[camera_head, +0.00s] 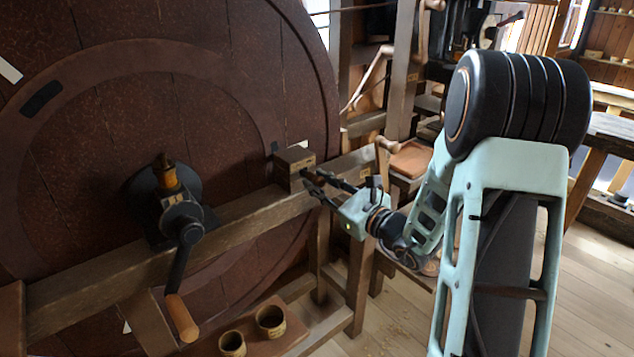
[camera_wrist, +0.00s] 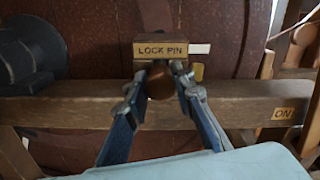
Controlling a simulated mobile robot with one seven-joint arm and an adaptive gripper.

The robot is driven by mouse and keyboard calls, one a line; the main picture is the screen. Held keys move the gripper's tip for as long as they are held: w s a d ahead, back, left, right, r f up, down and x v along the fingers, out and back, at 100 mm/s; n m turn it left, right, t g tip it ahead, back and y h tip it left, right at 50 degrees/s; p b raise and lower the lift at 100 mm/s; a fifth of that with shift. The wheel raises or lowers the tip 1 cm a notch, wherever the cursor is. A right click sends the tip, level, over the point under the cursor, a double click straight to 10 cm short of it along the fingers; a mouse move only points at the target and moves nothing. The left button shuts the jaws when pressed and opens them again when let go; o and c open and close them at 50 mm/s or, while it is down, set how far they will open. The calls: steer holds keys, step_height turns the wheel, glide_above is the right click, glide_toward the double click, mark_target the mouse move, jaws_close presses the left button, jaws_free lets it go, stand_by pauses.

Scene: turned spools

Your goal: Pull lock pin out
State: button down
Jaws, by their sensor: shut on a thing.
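A wooden block (camera_wrist: 209,55) labelled "LOCK PIN" sits on the wooden beam, against the large dark red wheel; it also shows in the head view (camera_head: 295,163). My gripper (camera_wrist: 162,80) is right in front of the block, its two fingers shut on a brown rounded knob, the lock pin (camera_wrist: 159,84), just below the label. In the head view my gripper (camera_head: 313,183) reaches the block from the right. The pin's shaft is hidden, so I cannot tell how deep it sits in the block.
The large wheel (camera_head: 100,110) fills the left, with a crank and wooden handle (camera_head: 181,317) in front. Two small cups (camera_head: 270,320) stand on a low board. Floor shows at right.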

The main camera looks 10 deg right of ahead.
steer(key=v, duration=0.2)
steer(key=shift+s+d, duration=0.15)
steer(key=shift+s, duration=0.1)
steer(key=shift+f, duration=0.1)
steer(key=c, duration=1.6)
jaws_free()
steer(key=shift+s, duration=0.15)
steer(key=v, duration=1.1)
steer(key=shift+s+d, duration=0.3)
